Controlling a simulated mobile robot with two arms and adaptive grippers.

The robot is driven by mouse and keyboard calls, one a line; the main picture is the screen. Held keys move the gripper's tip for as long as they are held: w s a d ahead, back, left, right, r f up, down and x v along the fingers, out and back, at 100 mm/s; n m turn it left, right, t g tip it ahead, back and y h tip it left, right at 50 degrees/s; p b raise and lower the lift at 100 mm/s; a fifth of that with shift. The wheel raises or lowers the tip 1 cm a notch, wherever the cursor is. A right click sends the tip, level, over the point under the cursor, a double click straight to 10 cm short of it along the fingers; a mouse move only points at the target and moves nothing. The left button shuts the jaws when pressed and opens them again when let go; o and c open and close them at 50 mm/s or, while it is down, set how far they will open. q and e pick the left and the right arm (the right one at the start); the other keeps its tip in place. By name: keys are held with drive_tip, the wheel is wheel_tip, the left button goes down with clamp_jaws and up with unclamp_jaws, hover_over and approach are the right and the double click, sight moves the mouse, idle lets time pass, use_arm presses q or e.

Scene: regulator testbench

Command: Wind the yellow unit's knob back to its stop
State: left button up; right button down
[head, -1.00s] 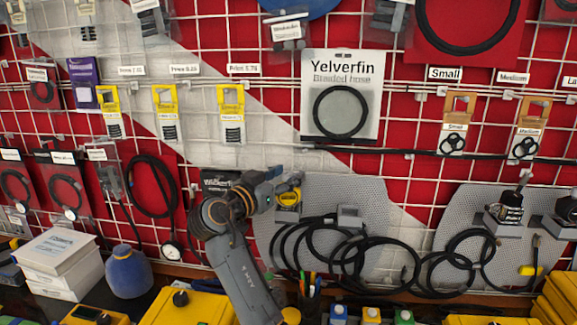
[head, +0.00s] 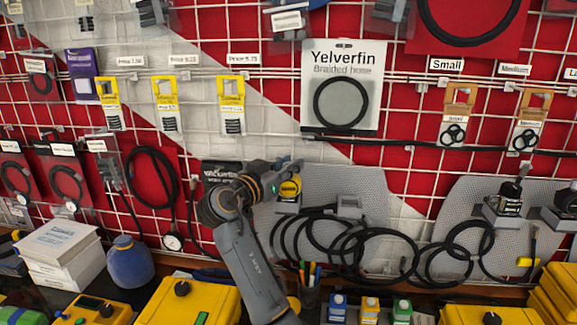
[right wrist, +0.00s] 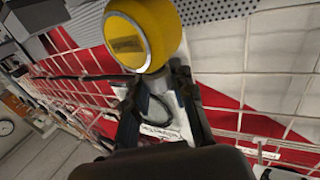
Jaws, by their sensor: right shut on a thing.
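The yellow unit (head: 290,187) is a small round yellow body on the grey mesh panel, above a grey mount. In the right wrist view its round yellow face (right wrist: 140,38) with a pale rim fills the top middle. My right gripper (head: 292,166) comes in from the left at the unit's upper edge. In the right wrist view its fingers (right wrist: 160,88) are shut on a part just beside the yellow face. I take that part for the knob (right wrist: 168,82), mostly hidden by the fingers. My left gripper is not in view.
Coiled black hoses (head: 385,255) hang right beside and below the unit. A pen cup (head: 309,298) stands beneath. A black regulator (head: 505,203) sits on the right panel.

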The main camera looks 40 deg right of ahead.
drive_tip(key=shift+f+n+t+y+b, duration=0.15)
drive_tip(key=shift+n+t+y+b, duration=0.45)
drive_tip(key=shift+n+t, duration=0.65)
drive_tip(key=n+t+y, duration=0.1)
drive_tip(key=t, duration=0.1)
drive_tip(key=shift+s+t, duration=0.1)
drive_tip(key=shift+t, duration=0.25)
drive_tip(key=n+t+y+p, duration=0.1)
drive_tip(key=t, duration=0.1)
drive_tip(key=n+t+y+p, duration=0.1)
drive_tip(key=n+t+y, duration=0.1)
drive_tip(key=shift+r+n, duration=0.25)
drive_tip(key=shift+r, duration=0.1)
drive_tip(key=shift+f+n+t+y+p, duration=0.15)
drive_tip(key=shift+n+t+y+p, duration=1.1)
drive_tip(key=shift+y, duration=0.55)
drive_tip(key=c, duration=1.1)
unclamp_jaws()
